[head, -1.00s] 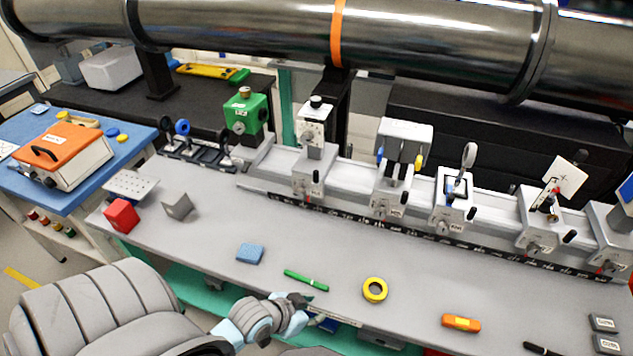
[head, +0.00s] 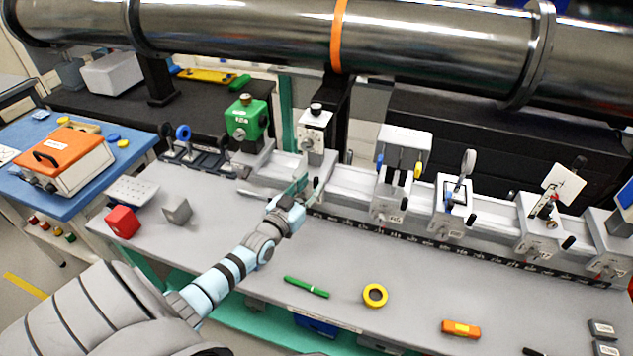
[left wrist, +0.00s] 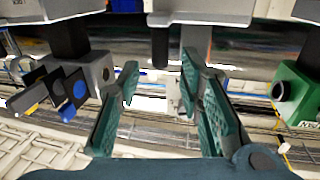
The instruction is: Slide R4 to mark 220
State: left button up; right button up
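Several grey carriages ride on the bench rail, with a dark numbered scale strip (head: 420,240) along its front. Their labels are too small to read, so I cannot tell which is R4. The carriage with the blue and yellow knobs (head: 392,204) stands to the right. My right gripper is out of view.
More carriages (head: 452,216) (head: 540,238) stand along the rail to the right. A green pen (head: 306,287), yellow tape roll (head: 375,295) and orange tool (head: 461,329) lie in front. A large steel pipe (head: 430,45) crosses above.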

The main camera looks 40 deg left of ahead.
aim_at(315, 182)
pick_arm(q)
jog(key=w+b, duration=0.1)
jog(key=w+f+b, duration=0.1)
jog(key=w, duration=0.1)
jog(key=shift+a+f, duration=0.15)
jog(key=shift+a, duration=0.05)
jog(key=shift+w+a, duration=0.1)
jog(key=shift+w, duration=0.2)
jog(key=shift+r, duration=0.35)
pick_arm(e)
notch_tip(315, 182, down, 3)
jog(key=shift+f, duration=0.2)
pick_arm(q)
grip_shut()
